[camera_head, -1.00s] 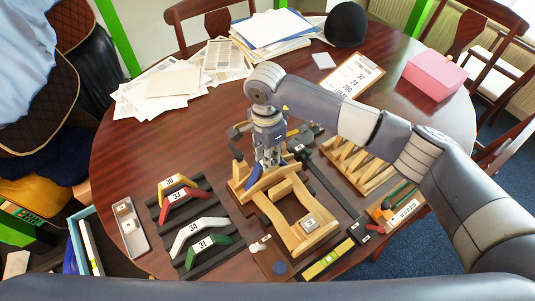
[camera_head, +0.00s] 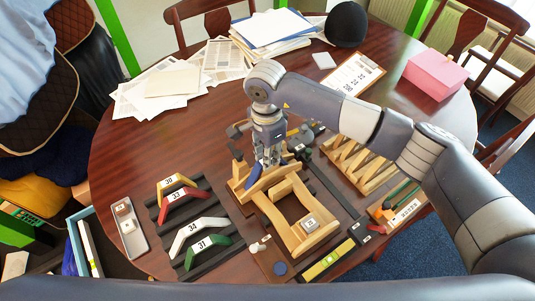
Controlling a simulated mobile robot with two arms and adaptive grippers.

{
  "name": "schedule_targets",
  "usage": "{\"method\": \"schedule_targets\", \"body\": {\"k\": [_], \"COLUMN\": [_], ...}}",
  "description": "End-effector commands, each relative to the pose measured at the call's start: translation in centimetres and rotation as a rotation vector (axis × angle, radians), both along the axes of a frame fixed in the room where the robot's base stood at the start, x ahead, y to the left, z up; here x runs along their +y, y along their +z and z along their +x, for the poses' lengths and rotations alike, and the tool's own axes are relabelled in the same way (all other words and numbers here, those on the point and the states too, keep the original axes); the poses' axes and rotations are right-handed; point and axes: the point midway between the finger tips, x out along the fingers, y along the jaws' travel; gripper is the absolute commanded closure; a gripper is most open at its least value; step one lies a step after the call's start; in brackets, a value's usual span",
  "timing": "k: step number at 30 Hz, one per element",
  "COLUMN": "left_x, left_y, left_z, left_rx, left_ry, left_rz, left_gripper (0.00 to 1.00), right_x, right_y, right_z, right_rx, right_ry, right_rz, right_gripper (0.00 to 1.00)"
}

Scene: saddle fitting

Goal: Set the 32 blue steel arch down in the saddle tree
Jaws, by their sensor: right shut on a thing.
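The wooden saddle tree (camera_head: 289,236) lies on the round table right of the rack. My right gripper (camera_head: 268,163) points down over its far end. It is shut on the blue steel arch (camera_head: 254,174), of which only a slanting blue part shows at the tree's far left. The gripper hides the rest, so I cannot tell whether the arch touches the wood. Its number is not readable. My left gripper is not in view.
A dark rack (camera_head: 206,256) holds arches marked 30 (camera_head: 167,186), 33, 34 (camera_head: 196,230) and 31. A slatted wooden stand (camera_head: 362,168) is to the right. A yellow level (camera_head: 328,260) lies in front. Papers (camera_head: 160,88) cover the far left.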

Motion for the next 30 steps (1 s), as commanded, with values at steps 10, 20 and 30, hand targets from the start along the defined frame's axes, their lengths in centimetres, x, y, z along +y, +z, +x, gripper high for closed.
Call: {"method": "schedule_targets", "body": {"k": [10, 20, 30], "left_x": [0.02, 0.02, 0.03], "left_y": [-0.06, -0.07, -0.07], "left_z": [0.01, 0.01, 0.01], "left_rx": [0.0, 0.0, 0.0], "left_ry": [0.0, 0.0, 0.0], "left_rz": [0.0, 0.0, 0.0], "left_gripper": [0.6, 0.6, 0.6], "right_x": [0.0, -0.01, -0.02], "right_y": [0.03, 0.01, -0.04], "right_z": [0.0, 0.0, -0.03], "right_rx": [0.0, 0.0, 0.001], "right_ry": [0.0, 0.0, 0.0], "right_rz": [0.0, 0.0, -0.001], "right_gripper": [1.0, 0.57, 0.4]}}
